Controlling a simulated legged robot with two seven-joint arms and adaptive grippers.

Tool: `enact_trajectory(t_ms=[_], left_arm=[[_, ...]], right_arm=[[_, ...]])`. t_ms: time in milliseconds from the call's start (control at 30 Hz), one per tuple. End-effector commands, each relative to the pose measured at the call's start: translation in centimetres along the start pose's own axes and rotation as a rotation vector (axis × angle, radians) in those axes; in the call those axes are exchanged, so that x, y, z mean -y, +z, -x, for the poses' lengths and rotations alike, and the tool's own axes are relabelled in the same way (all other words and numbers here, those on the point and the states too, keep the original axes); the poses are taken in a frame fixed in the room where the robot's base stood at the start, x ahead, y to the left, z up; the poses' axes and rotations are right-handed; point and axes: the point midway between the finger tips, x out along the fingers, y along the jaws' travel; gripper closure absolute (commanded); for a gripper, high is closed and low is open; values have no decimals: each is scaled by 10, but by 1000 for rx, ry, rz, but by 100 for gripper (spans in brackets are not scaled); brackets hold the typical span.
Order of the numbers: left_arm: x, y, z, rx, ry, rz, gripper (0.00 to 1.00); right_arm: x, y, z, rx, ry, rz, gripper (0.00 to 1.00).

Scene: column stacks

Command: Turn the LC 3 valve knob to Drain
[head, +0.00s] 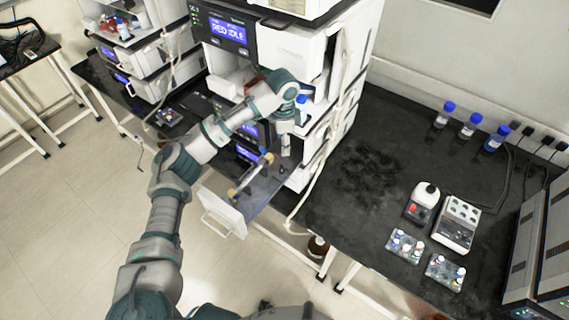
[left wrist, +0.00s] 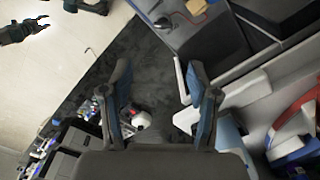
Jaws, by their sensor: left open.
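My left arm reaches from the lower left to the front of the middle column stack (head: 290,45) in the head view. Its gripper (head: 284,147) points down in front of the lower modules, above a pulled-out drawer (head: 222,214). In the left wrist view the left gripper (left wrist: 160,102) has its two fingers spread, with nothing held between them. A dark claw-like shape (left wrist: 20,30) at the upper left there appears to be my right gripper, too small to read. I cannot make out the LC 3 valve knob or a Drain mark.
The drawer carries a clear column (head: 250,178). Another stack (head: 150,50) stands to the left. On the black bench (head: 360,170) are blue-capped bottles (head: 469,126), a white device (head: 421,204) and vial racks (head: 404,245). A loose tube (head: 318,175) hangs beside the stack.

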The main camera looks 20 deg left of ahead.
Motion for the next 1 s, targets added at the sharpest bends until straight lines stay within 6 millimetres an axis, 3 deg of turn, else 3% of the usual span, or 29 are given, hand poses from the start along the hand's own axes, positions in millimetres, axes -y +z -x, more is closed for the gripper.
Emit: enact_trajectory(t_ms=[300,500,700,1000], left_arm=[[1,1,-78,4,4,1,40],[0,-1,-113,2,1,1,40],[0,-2,-130,2,0,1,40],[2,0,-132,0,1,1,42]], right_arm=[[1,-3,6,1,-2,0,60],[1,-4,9,0,-2,1,60],[1,-4,10,1,-2,0,60],[0,-4,10,1,-1,0,60]])
